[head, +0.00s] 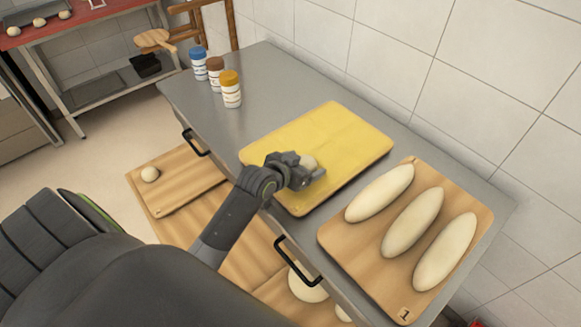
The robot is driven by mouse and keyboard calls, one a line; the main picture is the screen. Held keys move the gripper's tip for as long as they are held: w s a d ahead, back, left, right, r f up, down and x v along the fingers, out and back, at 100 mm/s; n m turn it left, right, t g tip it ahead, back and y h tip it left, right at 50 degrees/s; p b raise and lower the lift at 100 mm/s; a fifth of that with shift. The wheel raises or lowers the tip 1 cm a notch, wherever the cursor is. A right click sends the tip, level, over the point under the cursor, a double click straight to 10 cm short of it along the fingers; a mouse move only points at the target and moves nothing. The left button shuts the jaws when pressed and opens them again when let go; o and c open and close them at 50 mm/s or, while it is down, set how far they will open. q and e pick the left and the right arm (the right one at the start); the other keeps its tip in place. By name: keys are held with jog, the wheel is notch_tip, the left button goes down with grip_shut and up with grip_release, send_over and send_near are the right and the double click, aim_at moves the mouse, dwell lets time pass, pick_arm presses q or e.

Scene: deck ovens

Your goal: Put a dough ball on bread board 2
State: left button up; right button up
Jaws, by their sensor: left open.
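A pale dough ball (308,162) lies at the yellow board (340,135) on the grey counter, partly hidden by my gripper. No number shows on this board, so I cannot tell whether it is bread board 2. My left gripper (312,174) is open over the board's near left part, right at the dough ball; I cannot tell whether the fingers touch it. A wooden board marked 1 (334,238) lies to the right with three long dough loaves (412,222) on it. My right gripper is out of view.
Three capped jars (215,75) stand at the counter's far left end. A tiled wall bounds the back. A red-topped table (60,30) stands far left.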

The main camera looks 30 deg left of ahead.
pick_arm(q)
jog(key=v, duration=1.1)
jog(key=shift+s, duration=0.2)
